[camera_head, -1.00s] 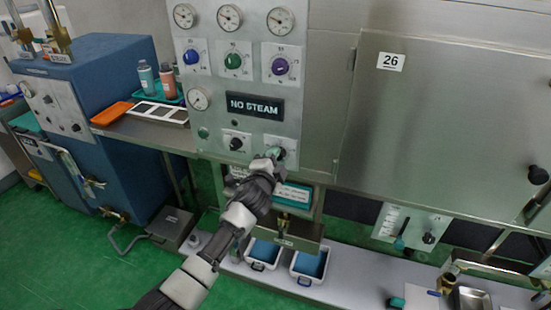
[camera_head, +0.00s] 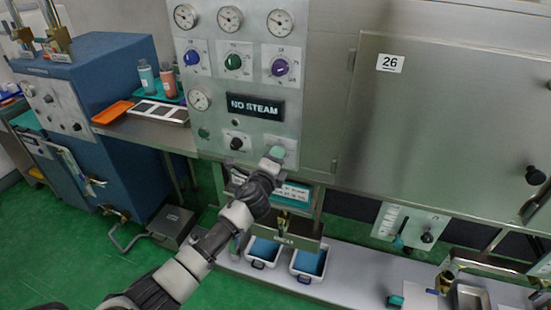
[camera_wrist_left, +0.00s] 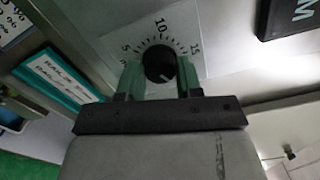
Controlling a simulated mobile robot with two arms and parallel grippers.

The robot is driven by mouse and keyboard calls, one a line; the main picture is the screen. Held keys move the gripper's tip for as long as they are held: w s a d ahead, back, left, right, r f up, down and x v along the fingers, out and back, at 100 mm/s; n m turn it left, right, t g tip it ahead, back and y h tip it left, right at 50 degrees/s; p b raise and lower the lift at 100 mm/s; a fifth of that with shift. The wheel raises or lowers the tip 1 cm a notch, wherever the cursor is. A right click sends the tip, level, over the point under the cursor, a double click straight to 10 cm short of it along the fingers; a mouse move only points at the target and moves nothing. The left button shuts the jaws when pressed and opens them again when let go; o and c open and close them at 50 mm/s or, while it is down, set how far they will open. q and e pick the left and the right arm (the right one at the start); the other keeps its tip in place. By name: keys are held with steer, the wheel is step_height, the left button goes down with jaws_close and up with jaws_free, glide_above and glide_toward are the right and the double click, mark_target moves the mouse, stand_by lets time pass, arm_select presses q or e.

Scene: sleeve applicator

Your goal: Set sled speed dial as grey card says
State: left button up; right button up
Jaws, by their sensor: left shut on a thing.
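The dial is a black round knob (camera_wrist_left: 159,63) on a white plate with a scale marked 5, 10 and 15, in the left wrist view. A short white mark shows on the knob's lower right. My left gripper (camera_head: 277,153) is at the lower right of the steel control panel (camera_head: 213,135) and hides the dial in the head view. In the left wrist view its green fingers (camera_wrist_left: 157,82) stand on either side of the knob, shut on it. A teal-edged card (camera_wrist_left: 62,78) lies left of the dial; its print is unreadable. I cannot make out a grey card. My right gripper is not in view.
Left of the held dial is another black knob (camera_head: 236,144). Above are a "NO STEAM" sign (camera_head: 255,106), coloured knobs and gauges. A teal-framed card (camera_head: 293,192) and two blue-filled trays (camera_head: 309,263) are below. A steel door numbered 26 (camera_head: 440,130) is at right.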

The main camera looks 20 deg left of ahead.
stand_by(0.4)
arm_select(q)
steer(key=o, duration=0.9)
steer(key=s, duration=1)
steer(key=shift+s+a, duration=0.15)
steer(key=shift+s, duration=0.25)
